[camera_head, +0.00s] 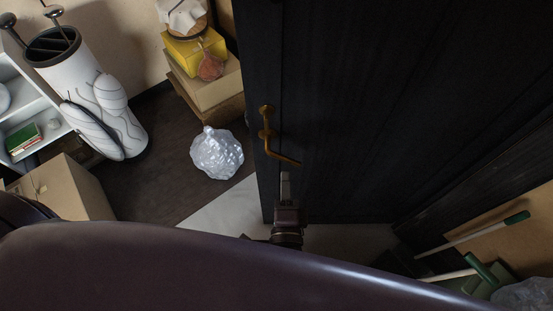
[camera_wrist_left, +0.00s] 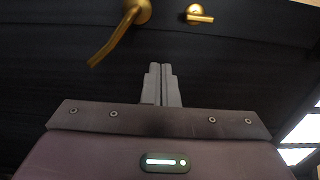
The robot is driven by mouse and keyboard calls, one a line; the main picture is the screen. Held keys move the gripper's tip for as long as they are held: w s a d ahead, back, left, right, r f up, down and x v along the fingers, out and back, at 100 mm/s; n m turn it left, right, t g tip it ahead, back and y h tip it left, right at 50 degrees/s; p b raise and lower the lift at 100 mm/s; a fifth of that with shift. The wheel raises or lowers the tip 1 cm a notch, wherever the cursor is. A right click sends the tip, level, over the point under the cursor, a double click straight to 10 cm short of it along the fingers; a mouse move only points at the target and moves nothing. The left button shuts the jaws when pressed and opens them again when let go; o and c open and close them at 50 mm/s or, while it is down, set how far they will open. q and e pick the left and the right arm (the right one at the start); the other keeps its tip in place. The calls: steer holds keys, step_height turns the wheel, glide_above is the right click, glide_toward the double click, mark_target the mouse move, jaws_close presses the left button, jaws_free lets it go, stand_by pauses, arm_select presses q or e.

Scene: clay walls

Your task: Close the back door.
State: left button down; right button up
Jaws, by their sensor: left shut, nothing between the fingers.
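The back door (camera_head: 345,90) is a dark, near-black panel that stands ajar, with floor and room visible past its left edge in the head view. It has a brass lever handle (camera_head: 278,150) near that edge. In the left wrist view the door (camera_wrist_left: 235,65) fills most of the picture, with the brass handle (camera_wrist_left: 120,35) at the top and a small brass turn latch (camera_wrist_left: 199,15) to its right. My left gripper (camera_head: 285,178) is shut and empty, just below the handle and close to the door face; I cannot tell whether it touches. It also shows in the left wrist view (camera_wrist_left: 161,70). My right gripper is out of view.
Past the door edge, a crumpled clear plastic bag (camera_head: 217,153) lies on the dark floor. A white golf bag (camera_head: 95,95), a cardboard box (camera_head: 65,188) and stacked boxes (camera_head: 207,85) stand around it. Green-ended tools (camera_head: 484,268) lie at the lower right.

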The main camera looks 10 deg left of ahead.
arm_select(q)
steer(key=p, duration=0.3)
glide_toward(285, 125)
steer(key=x, duration=0.5)
steer(key=shift+w+r, duration=0.15)
steer(key=shift+r, duration=0.05)
steer(key=shift+w+a+f, duration=0.15)
steer(key=shift+w, duration=0.55)
